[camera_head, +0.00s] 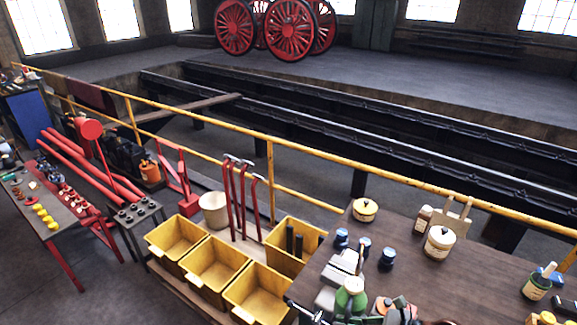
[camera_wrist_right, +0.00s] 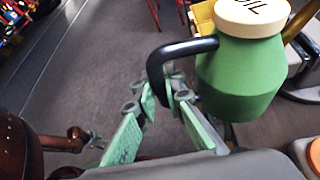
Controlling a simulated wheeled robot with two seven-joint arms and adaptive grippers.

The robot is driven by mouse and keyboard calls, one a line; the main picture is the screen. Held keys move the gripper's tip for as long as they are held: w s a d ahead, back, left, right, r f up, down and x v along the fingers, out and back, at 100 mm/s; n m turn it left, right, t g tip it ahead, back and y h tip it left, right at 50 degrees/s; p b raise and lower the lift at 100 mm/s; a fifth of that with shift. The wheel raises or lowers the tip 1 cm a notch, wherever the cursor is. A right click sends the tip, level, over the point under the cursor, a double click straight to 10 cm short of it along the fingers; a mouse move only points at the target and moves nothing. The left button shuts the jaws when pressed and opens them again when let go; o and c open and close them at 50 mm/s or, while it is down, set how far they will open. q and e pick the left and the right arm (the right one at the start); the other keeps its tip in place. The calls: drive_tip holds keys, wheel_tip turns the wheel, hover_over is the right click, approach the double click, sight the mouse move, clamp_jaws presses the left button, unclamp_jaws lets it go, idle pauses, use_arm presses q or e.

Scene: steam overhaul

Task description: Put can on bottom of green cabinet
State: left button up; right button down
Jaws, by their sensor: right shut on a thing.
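In the right wrist view, the can (camera_wrist_right: 240,75) is green with a cream lid marked in black letters and a curved black handle (camera_wrist_right: 182,48). My right gripper (camera_wrist_right: 164,98) is shut on the can's handle, with the can to the right of its green-padded fingers. A green can with a pale top (camera_head: 350,297) also shows at the lower edge of the head view; I cannot tell whether it is the same one. A dark greenish upright shape (camera_head: 376,25) stands at the far wall; I cannot tell whether it is the green cabinet. My left gripper is not in view.
A brown table (camera_head: 460,275) carries jars, bottles and tins. Yellow bins (camera_head: 213,262) stand left of it, below a yellow railing (camera_head: 235,131) along a pit. A left bench (camera_head: 25,215) holds small parts. Dark floor (camera_head: 75,300) is clear at lower left.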

drive_tip(key=shift+w+d+f+m+t+h+b, duration=0.2)
drive_tip(key=shift+d+m+t+h, duration=0.7)
drive_tip(key=shift+m, duration=0.3)
drive_tip(key=shift+w+d+f+m+t+h+b, duration=0.2)
drive_tip(key=shift+d+m+t+h, duration=0.65)
drive_tip(key=shift+m+t, duration=0.3)
drive_tip(key=shift+w+d+f+m+t+h+b, duration=0.1)
drive_tip(key=shift+d+f+m+t+h+b, duration=0.1)
drive_tip(key=shift+d+m+t+h, duration=0.85)
drive_tip(key=shift+a, duration=0.3)
